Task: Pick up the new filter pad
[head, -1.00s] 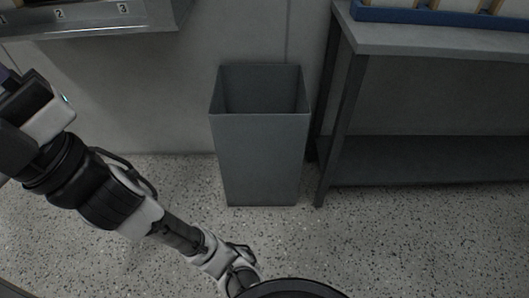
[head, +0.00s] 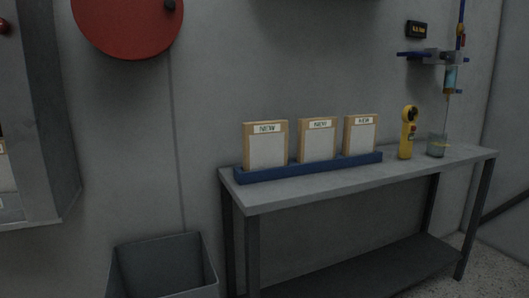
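Three filter pads stand upright in a blue tray (head: 270,173) on a grey table (head: 425,162). Each has a tan frame, a pale face and a label reading "NEW". They are the left pad (head: 266,150), the middle pad (head: 317,143) and the right pad (head: 361,138). My gripper is not in view, so I cannot see whether it holds anything.
A grey open bin (head: 163,267) stands left of the table. A yellow handheld device (head: 407,134) and a clear beaker (head: 437,146) stand at the table's right. A red disc (head: 127,22) is on the wall; a metal cabinet (head: 45,120) is at far left.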

